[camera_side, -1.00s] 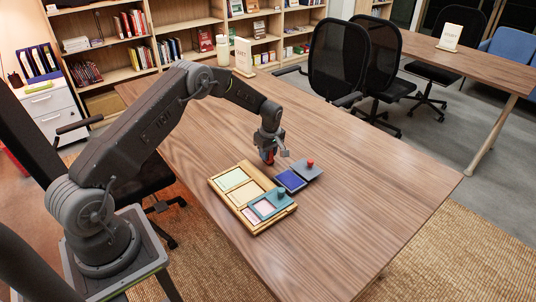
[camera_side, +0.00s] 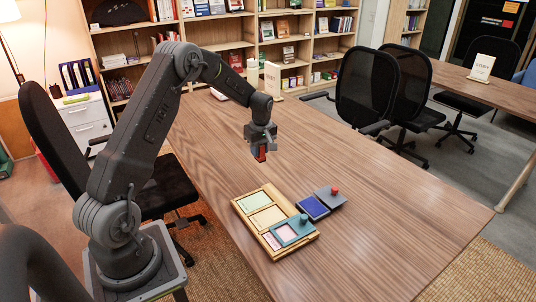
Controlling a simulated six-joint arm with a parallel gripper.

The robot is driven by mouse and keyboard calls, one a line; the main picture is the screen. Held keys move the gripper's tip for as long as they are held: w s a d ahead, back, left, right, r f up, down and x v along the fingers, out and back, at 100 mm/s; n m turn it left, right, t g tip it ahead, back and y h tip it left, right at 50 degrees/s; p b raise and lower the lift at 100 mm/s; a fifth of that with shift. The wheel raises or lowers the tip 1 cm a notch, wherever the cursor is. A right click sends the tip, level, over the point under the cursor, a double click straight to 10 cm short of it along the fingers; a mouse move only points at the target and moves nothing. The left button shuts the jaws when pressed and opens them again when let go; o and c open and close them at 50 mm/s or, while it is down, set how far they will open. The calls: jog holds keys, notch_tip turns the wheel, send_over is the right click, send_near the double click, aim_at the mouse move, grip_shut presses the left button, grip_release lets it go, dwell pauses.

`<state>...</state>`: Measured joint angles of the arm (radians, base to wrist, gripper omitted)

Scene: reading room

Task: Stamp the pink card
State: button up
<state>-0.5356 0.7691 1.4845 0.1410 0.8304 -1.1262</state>
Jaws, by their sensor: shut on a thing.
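My gripper (camera_side: 261,150) is shut on a small stamp (camera_side: 261,154) with a red part, held well above the table. Its lower face is too small to make out. The pink card (camera_side: 271,241) lies in the front compartment of a wooden tray (camera_side: 248,228). A teal frame (camera_side: 307,236) with a round teal knob lies over the card's right part, and pink shows through its window. The blue ink pad (camera_side: 313,207) sits right of the tray, uncovered. Its grey lid (camera_side: 330,198) with a red knob lies beside it. My gripper is above and behind the tray and pad.
A green card (camera_side: 254,201) and a cream card (camera_side: 268,217) lie in the tray's other compartments. The wooden table (camera_side: 390,225) is clear around them. A sign (camera_side: 272,77) stands at the far end; black chairs (camera_side: 365,88) line the right side.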

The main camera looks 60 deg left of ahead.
jog(key=shift+s, duration=0.1)
jog(key=o, duration=0.3)
jog(key=shift+c, duration=0.7)
jog(key=w+d+f, duration=0.1)
jog(key=w+d, duration=0.3)
jog(key=d, duration=0.6)
jog(key=w+d+f, duration=0.2)
jog(key=w+d, duration=0.1)
jog(key=d, duration=0.8)
jog(key=shift+a+f, duration=0.15)
jog(key=shift+f, duration=1.1)
jog(key=shift+a+f, duration=0.1)
jog(key=shift+f, duration=1.15)
